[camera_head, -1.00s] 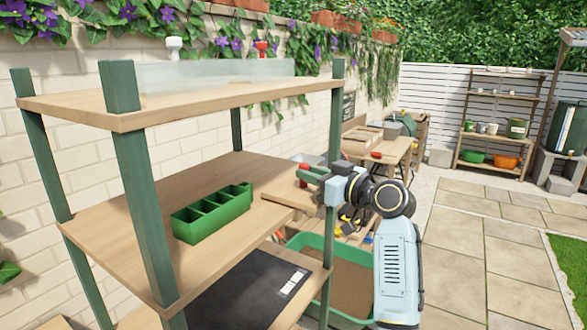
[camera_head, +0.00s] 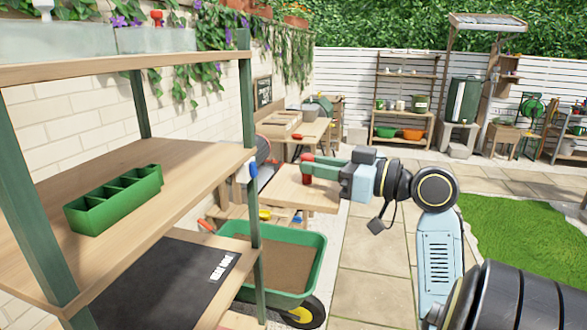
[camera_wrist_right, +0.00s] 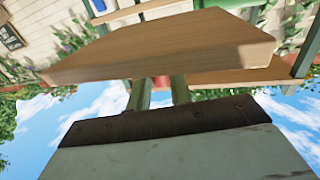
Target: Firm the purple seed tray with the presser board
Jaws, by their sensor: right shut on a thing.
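My right gripper (camera_head: 307,168) is shut on the red handle of the presser board (camera_head: 300,195), a flat light-wood board. The board hangs level below the fingers, beside the shelf's right edge and in the air. In the right wrist view the board (camera_wrist_right: 165,52) spans the upper part, and the green fingers (camera_wrist_right: 160,92) close on a small red part of the handle. I see no purple seed tray in either view. My left gripper is not in view.
A wooden shelf unit with green posts (camera_head: 250,90) stands at left. It holds a green compartment tray (camera_head: 115,198) and, lower, a black mat (camera_head: 160,275). A green wheelbarrow (camera_head: 312,268) of soil stands below the board. Paving (camera_head: 375,285) lies open at right, with grass (camera_head: 520,225) beyond.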

